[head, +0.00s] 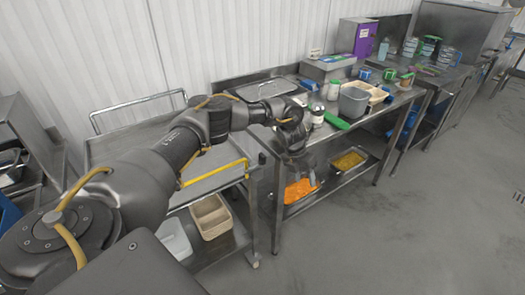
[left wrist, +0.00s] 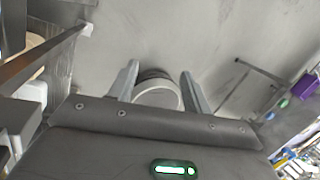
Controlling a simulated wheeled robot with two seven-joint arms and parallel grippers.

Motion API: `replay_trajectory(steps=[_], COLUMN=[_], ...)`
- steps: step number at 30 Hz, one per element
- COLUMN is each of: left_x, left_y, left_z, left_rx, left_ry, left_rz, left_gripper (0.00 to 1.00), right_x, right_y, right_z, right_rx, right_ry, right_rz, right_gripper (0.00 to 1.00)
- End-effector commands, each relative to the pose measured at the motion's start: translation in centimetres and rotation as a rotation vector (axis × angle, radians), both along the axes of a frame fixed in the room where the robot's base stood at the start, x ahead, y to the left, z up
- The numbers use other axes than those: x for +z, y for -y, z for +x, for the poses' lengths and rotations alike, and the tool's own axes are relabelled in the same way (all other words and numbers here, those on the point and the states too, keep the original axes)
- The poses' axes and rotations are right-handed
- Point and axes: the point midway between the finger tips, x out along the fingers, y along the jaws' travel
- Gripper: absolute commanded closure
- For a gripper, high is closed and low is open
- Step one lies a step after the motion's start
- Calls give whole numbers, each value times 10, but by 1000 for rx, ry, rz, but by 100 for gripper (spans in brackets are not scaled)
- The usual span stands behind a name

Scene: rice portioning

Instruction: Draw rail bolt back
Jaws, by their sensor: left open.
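My left gripper (head: 297,166) hangs in front of the steel work table, near its left end, above the lower shelf. In the left wrist view its two grey fingers (left wrist: 159,78) stand apart, open. A round pale-rimmed thing (left wrist: 158,98) shows between and behind them; I cannot tell what it is or whether the fingers touch it. A yellow bar (head: 216,173) runs along the front edge of the steel trolley, left of the gripper and partly behind my arm. I cannot make out a rail bolt in either view. My right gripper is out of view.
The trolley (head: 125,148) holds a beige bin (head: 210,216) and a white bin (head: 174,238) below. The work table carries a grey container (head: 353,103), a green-handled item (head: 336,121) and a purple box (head: 357,37). Trays of orange and yellow food sit underneath. The floor at right is clear.

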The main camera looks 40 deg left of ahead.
Motion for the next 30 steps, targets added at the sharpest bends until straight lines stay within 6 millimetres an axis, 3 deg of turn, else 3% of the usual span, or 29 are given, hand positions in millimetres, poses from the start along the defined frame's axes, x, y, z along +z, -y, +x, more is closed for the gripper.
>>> replay_trajectory(steps=[1, 6, 9, 12, 20, 30], left_x=[39, 116, 143, 157, 157, 103], left_y=[-29, -105, -131, -145, -151, -150], left_z=[0, -23, -36, -45, -48, -49], left_rx=[-56, -195, -230, -249, -258, -256], left_ry=[10, -27, -52, -67, -76, -78], left_rz=[69, 240, 291, 315, 325, 325], left_gripper=[51, 51, 51, 51, 51, 51], right_x=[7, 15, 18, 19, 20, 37], right_y=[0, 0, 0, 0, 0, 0], right_z=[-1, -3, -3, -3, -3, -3], right_rx=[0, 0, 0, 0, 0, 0], right_ry=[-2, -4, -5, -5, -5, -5], right_rz=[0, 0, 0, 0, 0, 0], right_gripper=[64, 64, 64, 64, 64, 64])
